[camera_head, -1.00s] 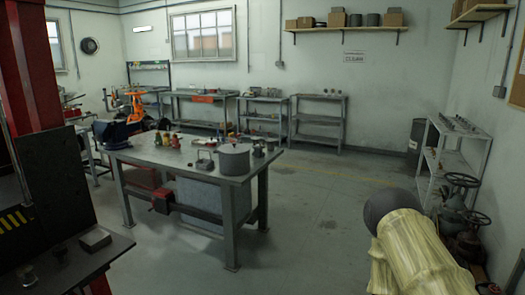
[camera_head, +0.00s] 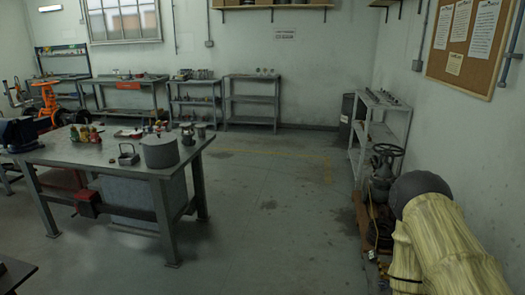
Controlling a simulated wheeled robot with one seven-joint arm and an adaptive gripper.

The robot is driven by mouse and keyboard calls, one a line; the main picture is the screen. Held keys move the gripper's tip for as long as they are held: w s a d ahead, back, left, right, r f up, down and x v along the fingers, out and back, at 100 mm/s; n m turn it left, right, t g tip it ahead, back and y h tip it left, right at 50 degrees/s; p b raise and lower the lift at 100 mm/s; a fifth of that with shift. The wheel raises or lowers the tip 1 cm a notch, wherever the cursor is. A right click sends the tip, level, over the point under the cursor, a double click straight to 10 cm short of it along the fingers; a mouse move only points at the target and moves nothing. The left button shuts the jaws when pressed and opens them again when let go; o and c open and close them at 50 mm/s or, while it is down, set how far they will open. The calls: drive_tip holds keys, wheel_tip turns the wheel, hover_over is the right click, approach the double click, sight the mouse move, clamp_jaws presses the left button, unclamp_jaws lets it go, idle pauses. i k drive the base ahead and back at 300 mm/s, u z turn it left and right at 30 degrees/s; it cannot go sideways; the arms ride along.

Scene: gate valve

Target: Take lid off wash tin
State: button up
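A round grey lidded tin (camera_head: 160,151), probably the wash tin, stands upright on the front right part of the metal workbench (camera_head: 75,150). Its flat top looks closed, though the lid's edge is too small to make out. My arm, in a pale yellow cover with a dark grey rounded joint, shows at the lower right, well apart from the bench. My gripper is not in view.
On the bench beside the tin are a small handled metal box (camera_head: 128,155), several small bottles (camera_head: 85,134) and metal cans (camera_head: 187,134). Valves (camera_head: 383,170) stand by the right shelf (camera_head: 375,132). The floor (camera_head: 275,215) right of the bench is clear.

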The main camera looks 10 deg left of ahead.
sight(162, 139)
drive_tip(key=i, duration=3.9)
drive_tip(key=u, duration=2.8)
